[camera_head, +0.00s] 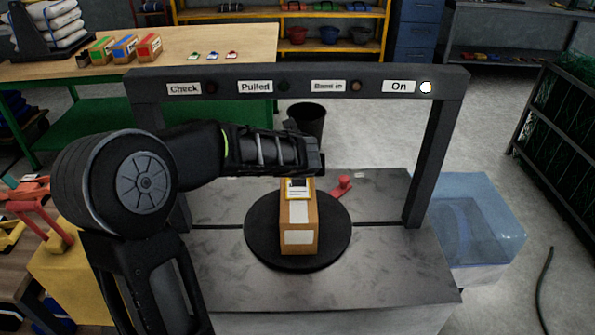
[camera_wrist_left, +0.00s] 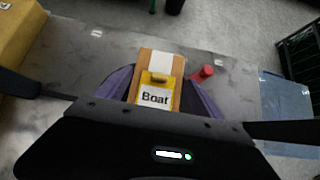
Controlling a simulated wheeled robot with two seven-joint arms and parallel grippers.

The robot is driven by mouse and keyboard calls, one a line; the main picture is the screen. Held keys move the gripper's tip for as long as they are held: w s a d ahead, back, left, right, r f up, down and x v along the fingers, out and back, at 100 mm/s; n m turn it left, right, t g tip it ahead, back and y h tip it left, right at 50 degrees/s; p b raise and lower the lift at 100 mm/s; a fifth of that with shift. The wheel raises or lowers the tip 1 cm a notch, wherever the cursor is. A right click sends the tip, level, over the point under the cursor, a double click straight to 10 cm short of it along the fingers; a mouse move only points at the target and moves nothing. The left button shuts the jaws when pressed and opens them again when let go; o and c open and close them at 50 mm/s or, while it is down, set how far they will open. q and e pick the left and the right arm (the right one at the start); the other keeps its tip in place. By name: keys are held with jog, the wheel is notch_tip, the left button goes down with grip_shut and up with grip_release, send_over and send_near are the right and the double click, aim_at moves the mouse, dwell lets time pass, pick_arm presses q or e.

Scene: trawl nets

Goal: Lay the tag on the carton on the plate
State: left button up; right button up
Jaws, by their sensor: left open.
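The carton (camera_head: 312,235), brown with white labels, stands on the round black plate (camera_head: 262,245). The tag (camera_head: 298,188), yellow-edged with a white face, appears to lie flat on the carton's top at its far end. In the left wrist view the tag (camera_wrist_left: 154,97) reads "Boat", and the carton (camera_wrist_left: 147,62) shows around it. My left gripper (camera_head: 305,165) hangs over the carton's far end, close above the tag. My right gripper is not in view.
A dark frame (camera_head: 300,75) with lamps spans the grey table (camera_head: 390,270); the lamp by "On" is lit. A red knob (camera_head: 342,185) is right of the plate. A clear blue bin (camera_head: 475,225) stands right. Several small tags and cartons lie on the back-left bench (camera_head: 240,40).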

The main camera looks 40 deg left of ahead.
pick_arm(q)
jog(key=v, duration=1)
jog(key=shift+p, duration=0.3)
jog(key=shift+d+f, duration=0.1)
jog(key=shift+d, duration=0.05)
